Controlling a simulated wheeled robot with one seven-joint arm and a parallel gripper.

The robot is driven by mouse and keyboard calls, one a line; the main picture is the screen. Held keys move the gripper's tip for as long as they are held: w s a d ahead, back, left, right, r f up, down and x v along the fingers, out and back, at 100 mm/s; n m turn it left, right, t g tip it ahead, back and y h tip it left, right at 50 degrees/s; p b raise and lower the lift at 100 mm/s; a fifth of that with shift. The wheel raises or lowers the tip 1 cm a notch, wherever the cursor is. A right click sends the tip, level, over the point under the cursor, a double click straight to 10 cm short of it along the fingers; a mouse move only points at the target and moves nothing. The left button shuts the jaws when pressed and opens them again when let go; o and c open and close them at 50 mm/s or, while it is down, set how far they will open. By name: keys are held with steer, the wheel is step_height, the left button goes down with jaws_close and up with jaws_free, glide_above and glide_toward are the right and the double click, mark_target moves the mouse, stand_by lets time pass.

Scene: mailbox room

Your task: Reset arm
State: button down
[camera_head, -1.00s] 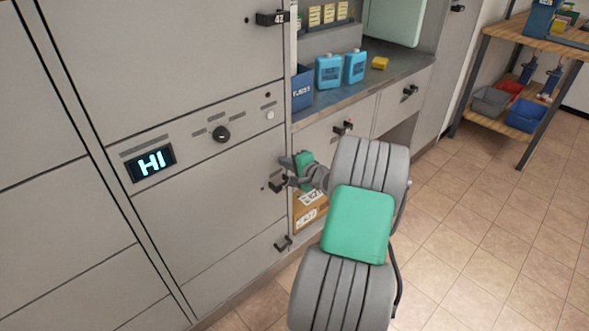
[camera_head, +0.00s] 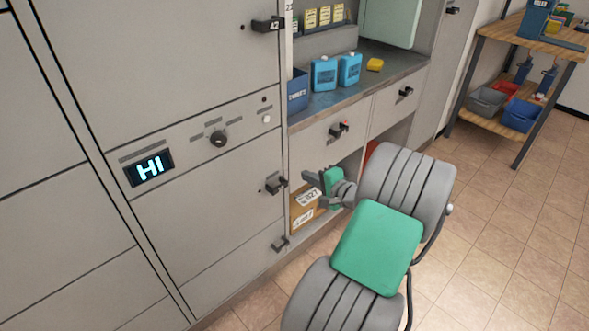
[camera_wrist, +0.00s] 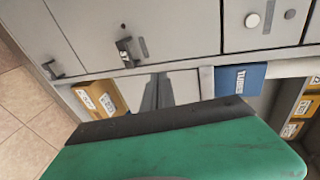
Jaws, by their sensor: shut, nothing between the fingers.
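My gripper (camera_head: 312,184) is at the end of my grey and green arm in the head view, in front of the open lower compartment. It is apart from the black handle (camera_head: 274,184) of the cabinet door to its left. In the wrist view the two dark fingers (camera_wrist: 158,92) lie together, pointing toward the cabinets, with nothing between them. The green part of my wrist fills the lower wrist view.
A cardboard box (camera_head: 306,208) sits in the lower compartment behind my gripper. Blue jugs (camera_head: 324,73) and a blue bin (camera_head: 298,90) stand on the counter (camera_head: 380,78). A wooden shelf table (camera_head: 488,108) stands at the right. The tiled floor (camera_head: 505,215) between is clear.

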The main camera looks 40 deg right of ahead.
steer(key=w+a+r+n+g+y+p, duration=0.15)
steer(key=a+r+n+g+p, duration=0.35)
steer(key=a, duration=0.6)
steer(key=w+a+r+n+g+y+p, duration=0.1)
steer(key=a+r+n+g+y+p, duration=0.1)
steer(key=a+r+n+p, duration=0.7)
steer(key=s+a+r+n+g+h+p, duration=0.2)
steer(key=s+a+r+n+g+p, duration=0.2)
steer(key=s+a+r, duration=0.6)
steer(key=s+a+p, duration=0.1)
steer(key=s+a, duration=0.2)
steer(key=a, duration=0.1)
steer(key=shift+s+a+r+n+h+p, duration=0.2)
steer(key=shift+s+n+h+p, duration=0.1)
steer(key=shift+s+n+h, duration=0.1)
